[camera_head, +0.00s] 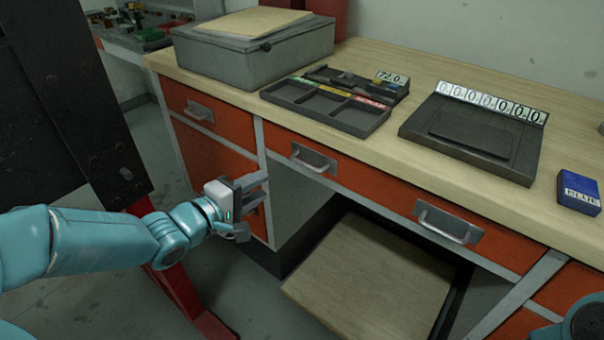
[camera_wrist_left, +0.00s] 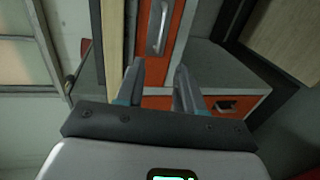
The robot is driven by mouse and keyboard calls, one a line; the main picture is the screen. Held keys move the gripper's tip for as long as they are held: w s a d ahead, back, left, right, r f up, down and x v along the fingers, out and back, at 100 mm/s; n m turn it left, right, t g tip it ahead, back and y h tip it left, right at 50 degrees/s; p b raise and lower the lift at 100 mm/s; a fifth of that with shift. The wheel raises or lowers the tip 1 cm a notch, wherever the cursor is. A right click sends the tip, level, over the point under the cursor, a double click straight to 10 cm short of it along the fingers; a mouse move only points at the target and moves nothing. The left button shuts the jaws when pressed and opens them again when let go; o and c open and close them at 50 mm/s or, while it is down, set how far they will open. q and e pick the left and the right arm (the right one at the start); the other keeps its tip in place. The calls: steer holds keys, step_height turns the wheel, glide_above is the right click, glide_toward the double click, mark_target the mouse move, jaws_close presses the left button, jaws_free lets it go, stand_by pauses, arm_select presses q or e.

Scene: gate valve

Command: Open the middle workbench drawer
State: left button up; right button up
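The workbench has orange drawer fronts with grey bar handles. A wide drawer (camera_head: 375,188) under the middle of the bench top carries a left handle (camera_head: 314,158) and a right handle (camera_head: 447,226). It looks closed. A handle on an orange front also shows in the left wrist view (camera_wrist_left: 158,27), ahead of the fingers. My left gripper (camera_head: 258,205) is in front of the left drawer column, lower than the wide drawer's left handle and left of it. Its two fingers are apart and empty in the left wrist view (camera_wrist_left: 160,75). My right gripper is out of view.
The left column has a top drawer handle (camera_head: 200,110) and a lower handle (camera_wrist_left: 225,105). A wooden board (camera_head: 360,280) lies low under the bench. A grey box (camera_head: 250,48), black tray (camera_head: 328,105), counter panel (camera_head: 470,135) and blue box (camera_head: 579,190) stand on top.

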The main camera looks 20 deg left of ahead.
mark_target(303, 165)
arm_select(q)
steer(key=b+x, duration=0.2)
steer(key=x, duration=1.1)
steer(key=shift+w+d+f, duration=0.25)
steer(key=shift+w, duration=0.05)
steer(key=shift+w+d, duration=0.15)
steer(key=shift+w, duration=0.3)
jaws_close()
